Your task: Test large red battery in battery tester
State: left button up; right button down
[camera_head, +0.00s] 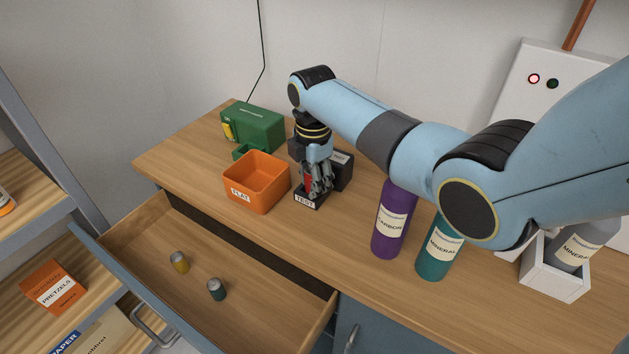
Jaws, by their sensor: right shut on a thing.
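My right gripper (316,184) points down over the black battery tester (311,204), whose front label reads TEST. It is shut on the red battery (307,181), of which only a small red strip shows between the dark fingers. The battery is upright at the tester's front part; I cannot tell whether it touches the tester. A taller black part (344,170) with a pale label stands behind the fingers, partly hidden by them. My left gripper is not in view.
An orange bin (257,181) marked FLAT stands left of the tester, before a green box (252,127). Purple (391,225) and teal (436,250) bottles stand to the right. The open drawer (240,290) holds a yellow battery (180,262) and a teal battery (217,289).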

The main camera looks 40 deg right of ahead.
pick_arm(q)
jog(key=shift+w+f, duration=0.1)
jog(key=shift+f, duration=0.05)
pick_arm(e)
jog(key=shift+s+a+f, duration=0.2)
jog(key=shift+s+f, duration=0.05)
jog(key=shift+f, duration=0.3)
jog(key=shift+s+a+f, duration=0.15)
jog(key=shift+s+f, duration=0.05)
jog(key=shift+f, duration=0.3)
jog(key=shift+w, duration=0.1)
jog(key=c, duration=1)
grip_release()
jog(key=shift+w+f, duration=0.15)
jog(key=shift+c, duration=0.2)
jog(key=o, duration=0.4)
jog(key=shift+w+d+f+g, duration=0.1)
jog(key=shift+w+g, duration=0.15)
jog(key=shift+g, duration=0.05)
jog(key=o, duration=0.4)
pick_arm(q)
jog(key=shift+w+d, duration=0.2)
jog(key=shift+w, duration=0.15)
pick_arm(e)
jog(key=shift+o, duration=0.2)
jog(key=shift+r, duration=0.25)
jog(key=shift+d, duration=0.1)
notch_tip(320, 180, up, 12)
jog(key=shift+r, duration=0.1)
